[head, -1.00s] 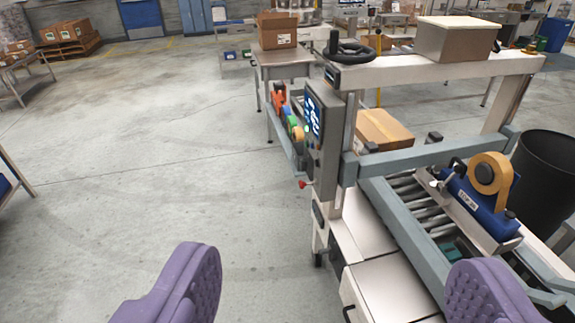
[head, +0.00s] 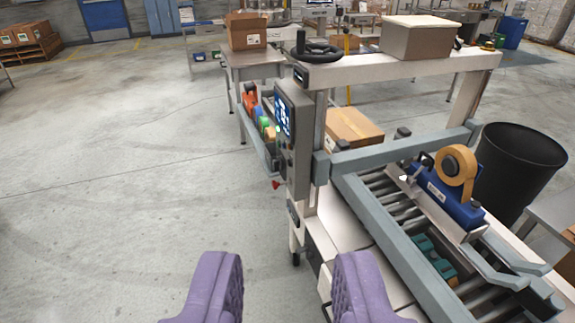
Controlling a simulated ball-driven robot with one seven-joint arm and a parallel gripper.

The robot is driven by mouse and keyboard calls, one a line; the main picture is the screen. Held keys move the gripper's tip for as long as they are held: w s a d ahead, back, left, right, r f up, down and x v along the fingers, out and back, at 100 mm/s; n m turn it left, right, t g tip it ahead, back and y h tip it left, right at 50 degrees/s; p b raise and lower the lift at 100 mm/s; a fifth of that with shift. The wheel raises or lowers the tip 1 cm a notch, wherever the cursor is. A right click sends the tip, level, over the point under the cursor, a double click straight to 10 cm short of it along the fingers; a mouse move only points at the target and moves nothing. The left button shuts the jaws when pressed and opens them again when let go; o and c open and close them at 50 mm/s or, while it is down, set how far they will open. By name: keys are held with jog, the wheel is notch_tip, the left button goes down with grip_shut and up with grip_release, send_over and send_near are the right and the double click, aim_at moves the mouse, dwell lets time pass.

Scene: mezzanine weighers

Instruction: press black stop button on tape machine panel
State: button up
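The tape machine (head: 333,165) stands right of centre. Its grey control panel (head: 296,140) is seen at a steep angle on the machine's left side, with a lit blue-and-white screen (head: 284,118). Small controls lie below the screen, and a red knob-like part (head: 276,184) sticks out near the panel's foot. I cannot make out which control is the black stop button. My gripper (head: 288,266) has two purple padded fingers at the bottom of the view, with a gap between them and nothing held. It is nearer to me than the panel and shows below it, apart from it.
A grey box (head: 418,38) lies on the top beam. A black bin (head: 520,165) stands at right. The floor (head: 110,200) at left is clear.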

grip_shut()
dwell(1.4)
